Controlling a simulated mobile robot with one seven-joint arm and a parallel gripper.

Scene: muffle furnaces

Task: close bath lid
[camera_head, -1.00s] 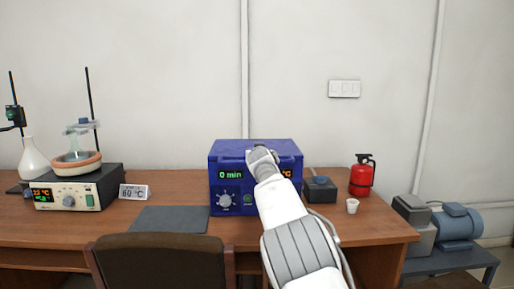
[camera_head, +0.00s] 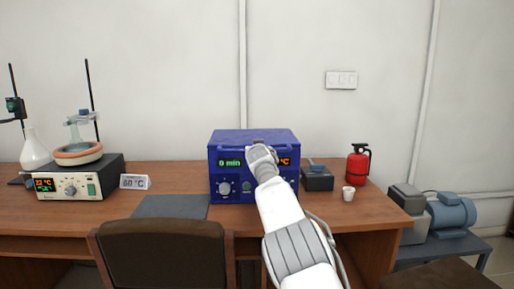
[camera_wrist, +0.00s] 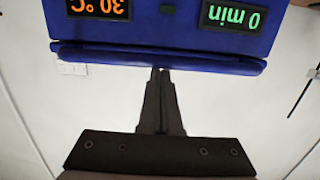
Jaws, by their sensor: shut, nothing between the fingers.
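The bath (camera_head: 232,196) is a blue box on the desk with a green "0 min" display and an orange temperature display. Its blue lid (camera_head: 225,136) lies flat along the top and looks down on the box. In the wrist view the bath (camera_wrist: 165,25) is upside down, reading 30 °C and 0 min, with the lid (camera_wrist: 110,58) as a band along its edge. My gripper (camera_wrist: 160,72) is shut and empty, its fingertips at the lid's edge; I cannot tell whether they touch. In the head view my arm hides part of the bath's front.
A small dark box (camera_head: 317,181), a white cup (camera_head: 348,193) and a red extinguisher (camera_head: 358,166) stand right of the bath. A chair (camera_head: 163,255) is in front.

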